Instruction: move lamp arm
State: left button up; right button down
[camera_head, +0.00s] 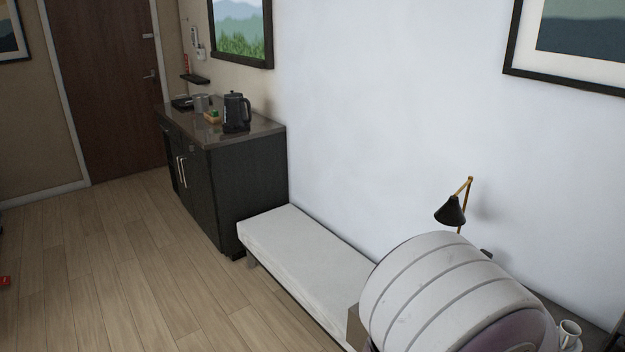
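The lamp (452,209) stands at the right, near the white wall. It has a black cone shade that points down and a thin brass arm (464,188) that rises from the shade to a joint at the upper right. A brass post runs down from there, and its lower part is hidden behind a padded chair back. Neither of my grippers shows in the head view.
The padded grey-white chair back (440,290) stands in front of the lamp. A white cup (569,333) is at the lower right. A low bench (300,255) runs along the wall to a dark cabinet (245,180) with a black kettle (236,112).

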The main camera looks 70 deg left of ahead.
aim_at(451, 214)
jog(key=u, duration=1.55)
